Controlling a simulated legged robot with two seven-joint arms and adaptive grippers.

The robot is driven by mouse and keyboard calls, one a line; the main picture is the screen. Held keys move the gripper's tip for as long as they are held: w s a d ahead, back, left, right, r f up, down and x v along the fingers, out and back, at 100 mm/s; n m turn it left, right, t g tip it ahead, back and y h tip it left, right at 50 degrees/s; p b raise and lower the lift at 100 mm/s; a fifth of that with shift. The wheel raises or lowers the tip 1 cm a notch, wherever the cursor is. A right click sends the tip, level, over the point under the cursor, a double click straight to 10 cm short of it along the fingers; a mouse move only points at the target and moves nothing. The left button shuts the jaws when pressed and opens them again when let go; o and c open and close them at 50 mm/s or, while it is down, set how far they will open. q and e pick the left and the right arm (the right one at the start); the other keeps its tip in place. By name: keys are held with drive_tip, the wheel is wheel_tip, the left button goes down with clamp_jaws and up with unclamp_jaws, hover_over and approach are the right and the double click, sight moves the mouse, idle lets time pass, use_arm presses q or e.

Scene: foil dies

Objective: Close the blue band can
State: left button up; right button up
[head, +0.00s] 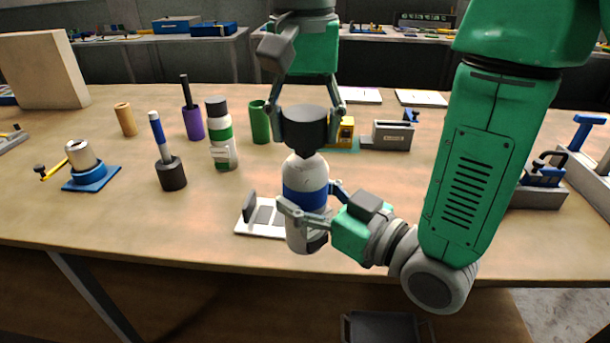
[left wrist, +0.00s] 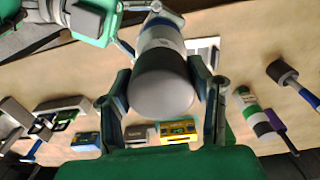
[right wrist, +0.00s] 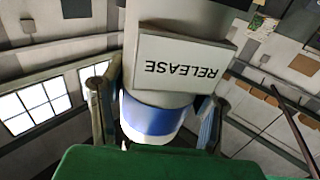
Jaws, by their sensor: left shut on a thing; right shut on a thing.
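The white can with a blue band (head: 305,170) stands upright near the table's front. My right gripper (head: 312,208) is shut on its body from the right. A dark cap (head: 304,128) is in my left gripper (head: 305,138), which comes down from above and is shut on it. The cap is over the can's mouth; I cannot tell whether it is fully seated. In the left wrist view the cap (left wrist: 160,90) sits between both fingers with the can (left wrist: 160,38) behind it. The right wrist view shows the blue band (right wrist: 150,120) between the fingers.
A can with a green band (head: 222,150) stands to the left, with several cylinders and a blue stand (head: 95,180). A white pad (head: 258,228) lies by the can's base. Grey and yellow boxes stand behind right. The table's front left is clear.

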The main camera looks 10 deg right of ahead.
sight(306, 147)
use_arm(q)
drive_tip(key=shift+f, duration=0.1)
idle(0.4)
drive_tip(key=shift+f, duration=0.8)
drive_tip(key=shift+f, duration=0.55)
drive_tip(key=o, duration=1.2)
drive_tip(key=shift+c, duration=0.2)
wheel_tip(306, 147, up, 12)
drive_tip(key=shift+f, duration=0.1)
